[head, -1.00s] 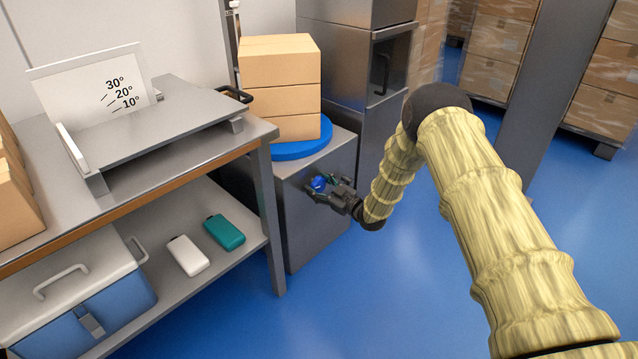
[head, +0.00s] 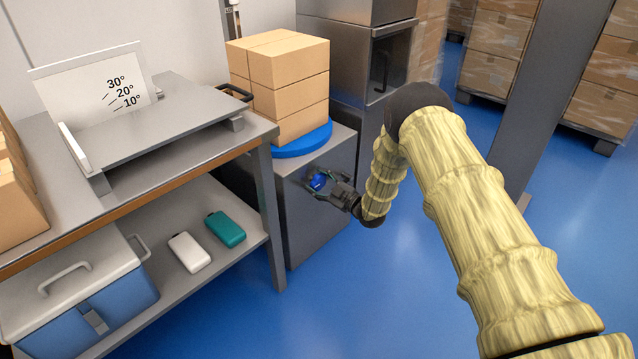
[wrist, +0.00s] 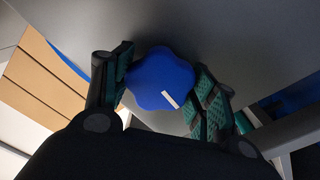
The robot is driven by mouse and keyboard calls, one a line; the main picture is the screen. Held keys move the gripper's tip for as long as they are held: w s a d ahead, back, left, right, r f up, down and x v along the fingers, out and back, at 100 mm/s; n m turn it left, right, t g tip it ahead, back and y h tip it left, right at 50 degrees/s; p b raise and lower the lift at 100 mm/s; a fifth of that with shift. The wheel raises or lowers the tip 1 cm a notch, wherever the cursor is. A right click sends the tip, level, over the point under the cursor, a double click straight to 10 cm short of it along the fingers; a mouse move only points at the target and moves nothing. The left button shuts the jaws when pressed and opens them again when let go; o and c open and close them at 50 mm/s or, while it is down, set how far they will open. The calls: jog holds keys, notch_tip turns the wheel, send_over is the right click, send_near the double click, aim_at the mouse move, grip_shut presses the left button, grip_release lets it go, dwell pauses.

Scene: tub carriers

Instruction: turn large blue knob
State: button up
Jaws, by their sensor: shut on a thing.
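The large blue knob (head: 318,181) is on the front face of the grey cabinet (head: 335,215). In the wrist view the knob (wrist: 162,80) is lobed, with a white mark at its lower right. My gripper (head: 325,182) has its fingers on both sides of the knob and is shut on it. In the wrist view the green-padded fingers of my gripper (wrist: 165,88) flank the knob left and right. On top of the cabinet is a blue round turntable (head: 302,146) carrying stacked cardboard boxes (head: 290,90), which stand turned at an angle.
A steel bench (head: 180,135) with an angle-marked board (head: 95,85) stands at left. Its lower shelf holds a cooler box (head: 75,290), a white bottle (head: 189,252) and a teal bottle (head: 225,229). Blue floor (head: 330,300) is clear in front.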

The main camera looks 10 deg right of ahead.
jog(key=o, duration=1)
jog(key=v, duration=1.2)
